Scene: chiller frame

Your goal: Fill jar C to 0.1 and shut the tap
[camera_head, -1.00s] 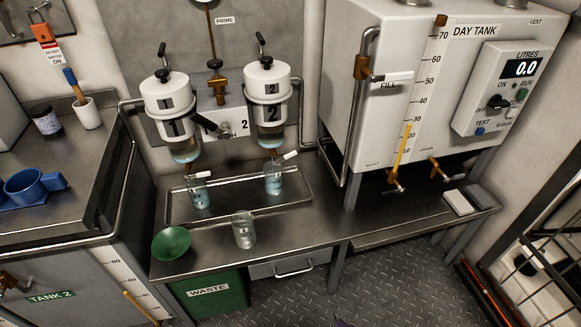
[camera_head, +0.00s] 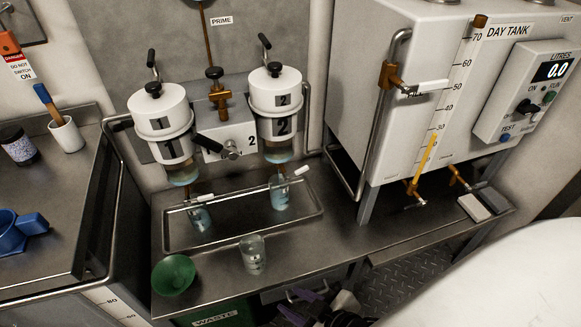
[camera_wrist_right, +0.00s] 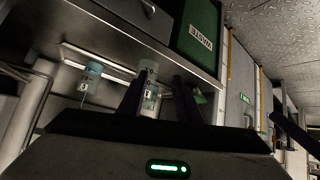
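A clear glass jar (camera_head: 253,254) stands upright on the steel bench, in front of the drip tray. Two jars holding bluish liquid stand in the tray, one (camera_head: 200,218) under filter 1 and one (camera_head: 280,193) under filter 2. I cannot read the jar letters in the head view, so I cannot tell which is jar C. White tap levers (camera_head: 293,172) show above the tray jars. My right gripper (camera_head: 308,302) is at the bench's front edge, below the clear jar. In the right wrist view its dark fingers (camera_wrist_right: 160,97) are apart, with a jar (camera_wrist_right: 150,72) beyond them.
A green bowl (camera_head: 174,275) sits left of the clear jar, above the green waste bin (camera_head: 215,318). The day tank (camera_head: 390,120) and its brass taps (camera_head: 415,192) stand at the right. Bare bench lies right of the jar. My white arm covers the lower right.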

